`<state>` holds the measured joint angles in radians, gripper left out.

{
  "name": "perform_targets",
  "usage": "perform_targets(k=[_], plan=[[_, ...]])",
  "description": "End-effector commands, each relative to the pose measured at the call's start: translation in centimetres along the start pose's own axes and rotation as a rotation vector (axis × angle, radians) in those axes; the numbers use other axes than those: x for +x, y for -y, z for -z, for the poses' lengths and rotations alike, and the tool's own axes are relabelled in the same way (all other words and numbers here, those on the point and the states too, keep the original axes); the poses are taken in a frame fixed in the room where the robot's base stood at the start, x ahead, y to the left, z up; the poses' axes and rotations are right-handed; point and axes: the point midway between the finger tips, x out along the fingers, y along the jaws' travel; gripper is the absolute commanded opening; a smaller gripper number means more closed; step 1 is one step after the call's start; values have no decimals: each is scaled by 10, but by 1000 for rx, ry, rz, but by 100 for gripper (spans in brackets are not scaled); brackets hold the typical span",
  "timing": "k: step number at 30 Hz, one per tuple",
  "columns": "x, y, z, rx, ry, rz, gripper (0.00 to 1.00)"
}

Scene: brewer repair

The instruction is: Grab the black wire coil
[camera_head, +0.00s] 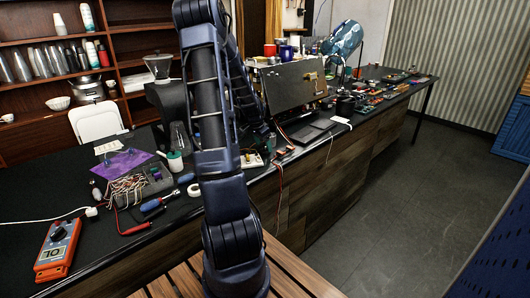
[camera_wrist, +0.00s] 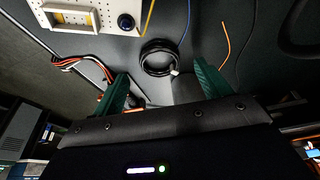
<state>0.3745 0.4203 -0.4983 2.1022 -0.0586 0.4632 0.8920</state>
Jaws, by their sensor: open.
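The black wire coil (camera_wrist: 158,44) lies on a dark surface in the wrist view, near the picture's upper middle. It is a ring of several loops with a pale connector end at its lower right. My gripper (camera_wrist: 160,82) has its two green fingers wide apart and nothing between them. The coil shows just past the fingertips, roughly centred between them, with no finger around it. In the head view my own arm stands in front of the counter; the coil and the fingers cannot be made out there.
An orange wire (camera_wrist: 226,45) is at right. The counter also holds a multimeter (camera_head: 58,250), a tool box (camera_head: 150,183) and an open brewer panel (camera_head: 293,85).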

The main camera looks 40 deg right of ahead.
Motion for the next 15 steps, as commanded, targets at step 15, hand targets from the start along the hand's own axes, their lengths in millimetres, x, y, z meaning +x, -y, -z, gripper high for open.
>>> perform_targets(k=[15], plan=[[20, 0, 0, 1, 0, 0, 53]])
